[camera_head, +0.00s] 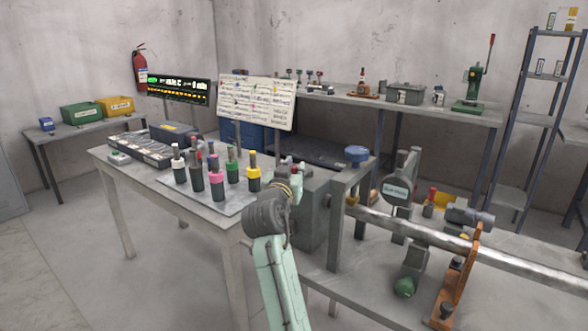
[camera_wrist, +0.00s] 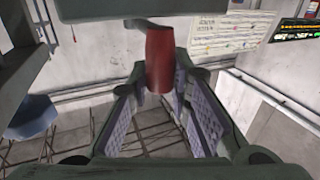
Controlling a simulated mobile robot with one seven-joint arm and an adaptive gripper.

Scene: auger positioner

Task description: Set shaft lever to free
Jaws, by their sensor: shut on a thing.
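A red, tapered lever handle (camera_wrist: 160,60) stands upright between my gripper's fingers in the wrist view, its lower end reaching down between the pads. My gripper (camera_wrist: 160,110) is shut on it. A long metal shaft (camera_head: 440,238) runs right from the machine. I cannot read any lever position marks.
Left of my arm, a table holds a tray (camera_head: 232,204) of several coloured-collar tool holders. A blue knob (camera_head: 357,154) is on the machine. Open floor lies at the lower left.

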